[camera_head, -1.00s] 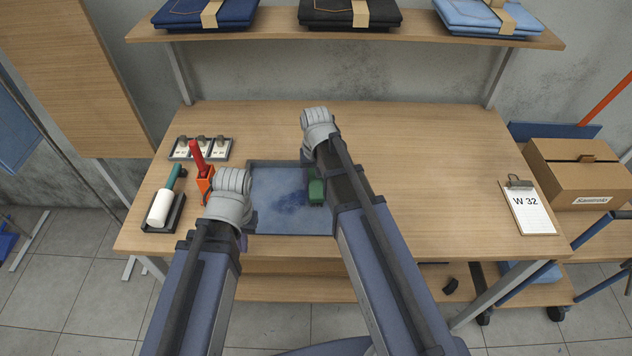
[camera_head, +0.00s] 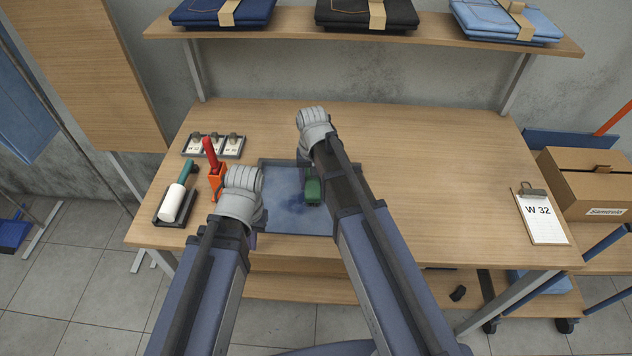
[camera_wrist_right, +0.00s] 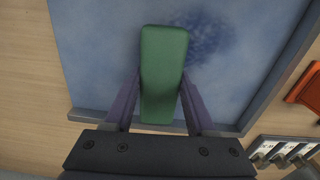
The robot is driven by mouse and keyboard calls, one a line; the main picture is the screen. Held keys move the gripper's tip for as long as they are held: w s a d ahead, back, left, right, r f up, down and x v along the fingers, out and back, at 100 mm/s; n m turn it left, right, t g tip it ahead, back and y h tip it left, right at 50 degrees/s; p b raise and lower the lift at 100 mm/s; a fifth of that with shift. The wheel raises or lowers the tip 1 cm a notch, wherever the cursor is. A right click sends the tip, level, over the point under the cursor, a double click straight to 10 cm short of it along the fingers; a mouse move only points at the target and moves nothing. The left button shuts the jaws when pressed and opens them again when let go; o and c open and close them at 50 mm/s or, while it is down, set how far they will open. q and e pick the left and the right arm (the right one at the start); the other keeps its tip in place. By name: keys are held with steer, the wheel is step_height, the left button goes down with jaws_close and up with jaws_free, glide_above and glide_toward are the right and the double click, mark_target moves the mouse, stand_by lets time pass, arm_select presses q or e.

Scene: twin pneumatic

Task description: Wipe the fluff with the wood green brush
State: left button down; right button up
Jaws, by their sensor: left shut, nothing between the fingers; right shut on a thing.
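The green brush (camera_head: 313,191) is in my right gripper (camera_head: 312,172), which is shut on it. In the right wrist view the brush (camera_wrist_right: 163,75) sits between the two fingers of the gripper (camera_wrist_right: 158,105), over the blue denim (camera_wrist_right: 105,60). The fluff (camera_wrist_right: 207,38) is a dark patch on the denim, just beside the brush's far end. In the head view the fluff (camera_head: 291,196) lies left of the brush, partly hard to make out. I cannot tell whether the brush touches the cloth. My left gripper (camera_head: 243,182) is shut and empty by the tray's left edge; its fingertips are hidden.
The grey tray (camera_head: 297,161) rims the denim. Left of it stand an orange holder with a red tool (camera_head: 217,180), a lint roller (camera_head: 172,202) and a rack of small weights (camera_head: 213,146). A clipboard (camera_head: 541,217) lies at right. The table's middle right is clear.

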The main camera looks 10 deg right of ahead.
steer(key=shift+w+a+f, duration=0.1)
steer(key=shift+w+a, duration=0.1)
steer(key=shift+a, duration=0.5)
steer(key=shift+w+a, duration=0.15)
steer(key=shift+a, duration=0.55)
steer(key=shift+w+a, duration=0.3)
steer(key=shift+a, duration=0.55)
steer(key=shift+w+a, duration=0.25)
steer(key=shift+a, duration=0.55)
steer(key=shift+a, duration=0.1)
steer(key=shift+w+a, duration=0.2)
steer(key=shift+a, duration=0.55)
steer(key=shift+w+a, duration=0.2)
steer(key=shift+a, duration=0.6)
steer(key=shift+s, duration=0.15)
